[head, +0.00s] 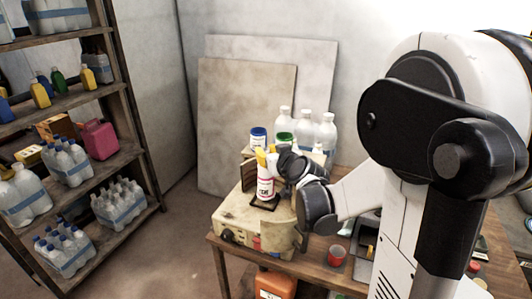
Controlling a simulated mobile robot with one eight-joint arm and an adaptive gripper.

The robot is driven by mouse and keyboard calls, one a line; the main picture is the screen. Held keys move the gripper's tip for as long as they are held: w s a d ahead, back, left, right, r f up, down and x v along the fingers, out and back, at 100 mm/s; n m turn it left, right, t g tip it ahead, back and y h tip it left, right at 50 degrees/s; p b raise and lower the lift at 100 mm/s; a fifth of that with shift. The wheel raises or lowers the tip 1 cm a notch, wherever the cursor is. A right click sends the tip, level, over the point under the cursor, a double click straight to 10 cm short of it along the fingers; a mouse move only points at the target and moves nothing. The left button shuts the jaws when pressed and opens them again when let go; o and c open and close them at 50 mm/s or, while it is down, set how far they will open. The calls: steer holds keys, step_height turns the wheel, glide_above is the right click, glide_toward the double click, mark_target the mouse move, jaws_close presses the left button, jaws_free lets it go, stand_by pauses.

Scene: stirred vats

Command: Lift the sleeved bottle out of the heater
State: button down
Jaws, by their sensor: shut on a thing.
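The sleeved bottle (265,186) is white with a red-and-dark printed label and a yellow top. It stands about upright at the cream box-shaped heater (236,215) on the wooden table. A dark square rim shows at the bottle's foot; I cannot tell whether the foot is inside the opening or just clear of it. My gripper (272,164) comes in from the right and is shut on the bottle near its top. The fingertips are small and partly hidden by the bottle and my wrist.
White bottles (306,130) and blue- and green-lidded jars (258,138) stand close behind. A red cup (336,255) is on the table (300,268) to the right. A stocked shelf (145,180) stands at left, with floor between.

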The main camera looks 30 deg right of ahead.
step_height(320, 180, up, 13)
steer(key=p, duration=0.9)
steer(key=shift+f+p, duration=0.15)
steer(key=shift+p, duration=0.2)
steer(key=shift+s, duration=0.1)
stand_by(0.4)
steer(key=s+a+p, duration=0.2)
steer(key=s+a, duration=0.1)
steer(key=s, duration=0.9)
steer(key=shift+s+a, duration=0.15)
steer(key=shift+a, duration=0.15)
steer(key=shift+s+f, duration=0.1)
